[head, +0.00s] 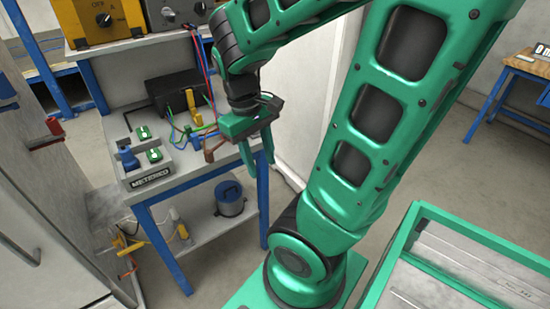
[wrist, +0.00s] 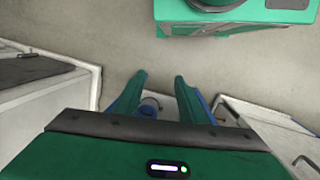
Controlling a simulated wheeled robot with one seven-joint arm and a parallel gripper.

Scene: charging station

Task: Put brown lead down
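My gripper (head: 257,158) hangs over the right edge of the small blue-legged table (head: 190,180), fingers pointing down. In the wrist view my gripper (wrist: 158,78) has its two green fingers apart with nothing between them. A brown piece (head: 214,148), which looks like the brown lead's end, shows just left of my gripper at the table's right side. I cannot tell whether it rests on the tabletop, and my gripper hides part of that area. The brown lead does not show in the wrist view.
A grey METERIKO unit (head: 150,172) with green sockets stands at the table's front left. Yellow, green and blue leads lie near a black box (head: 178,92). A blue pot (head: 230,197) sits on the lower shelf. A white wall stands right of the table.

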